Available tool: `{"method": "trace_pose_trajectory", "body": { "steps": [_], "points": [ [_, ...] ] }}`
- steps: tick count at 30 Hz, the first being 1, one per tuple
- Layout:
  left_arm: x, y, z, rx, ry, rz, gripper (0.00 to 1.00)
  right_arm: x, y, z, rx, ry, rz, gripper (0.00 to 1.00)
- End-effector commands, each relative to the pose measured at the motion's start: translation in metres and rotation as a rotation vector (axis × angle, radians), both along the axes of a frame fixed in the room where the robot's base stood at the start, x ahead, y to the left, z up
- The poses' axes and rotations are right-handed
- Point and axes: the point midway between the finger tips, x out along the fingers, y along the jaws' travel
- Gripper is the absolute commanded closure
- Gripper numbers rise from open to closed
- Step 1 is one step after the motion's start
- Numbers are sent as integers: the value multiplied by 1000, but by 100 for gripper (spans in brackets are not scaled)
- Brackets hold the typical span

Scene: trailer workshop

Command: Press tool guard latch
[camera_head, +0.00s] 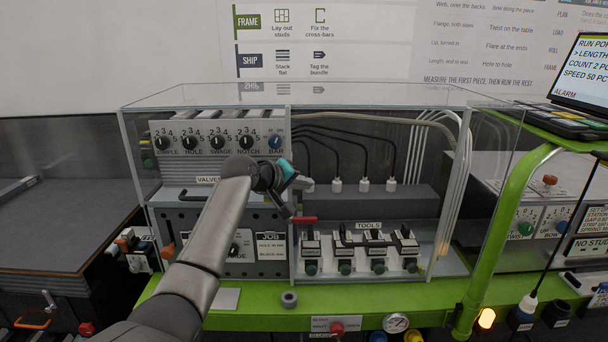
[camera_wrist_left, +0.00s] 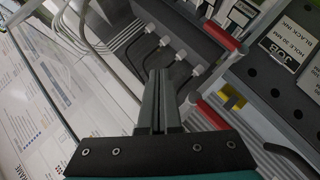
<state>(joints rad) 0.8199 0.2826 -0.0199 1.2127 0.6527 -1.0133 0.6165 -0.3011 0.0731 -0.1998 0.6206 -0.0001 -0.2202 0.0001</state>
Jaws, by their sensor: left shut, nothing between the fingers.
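A red handle (camera_head: 303,219), which may be the tool guard latch, sits at the upper left of the TOOLS panel (camera_head: 370,238). The wrist view shows a long red bar (camera_wrist_left: 212,115) and another red bar (camera_wrist_left: 222,36), with a yellow piece (camera_wrist_left: 232,98) between them. My left gripper (camera_head: 306,184) is shut and empty, in front of the clear-walled cabinet and above the red handle. In the left wrist view its fingers (camera_wrist_left: 160,74) lie left of the red bars, apart from them in the picture. My right gripper is not in view.
Clear panels (camera_head: 390,130) enclose black cables and white connectors (camera_head: 364,185). A dial panel (camera_head: 218,142) is at the left. A green post (camera_head: 505,225) stands at the right.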

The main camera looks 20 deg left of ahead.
Motion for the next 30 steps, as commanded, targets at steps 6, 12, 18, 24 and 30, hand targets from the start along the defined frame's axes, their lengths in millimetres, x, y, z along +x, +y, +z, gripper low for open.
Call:
{"method": "trace_pose_trajectory", "body": {
  "steps": [6, 12, 18, 24, 30],
  "points": [
    [-18, -6, 19, 2, -3, 0, 100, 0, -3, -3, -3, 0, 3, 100],
    [-32, -11, 34, 1, -1, 1, 100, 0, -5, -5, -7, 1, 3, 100],
    [-40, -14, 41, 1, 0, 1, 100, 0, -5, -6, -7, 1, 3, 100],
    [-41, -14, 42, 0, 1, 2, 100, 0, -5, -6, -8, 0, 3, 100],
    [-40, -14, 42, 0, 1, 2, 100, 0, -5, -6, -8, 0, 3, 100]
  ]
}}
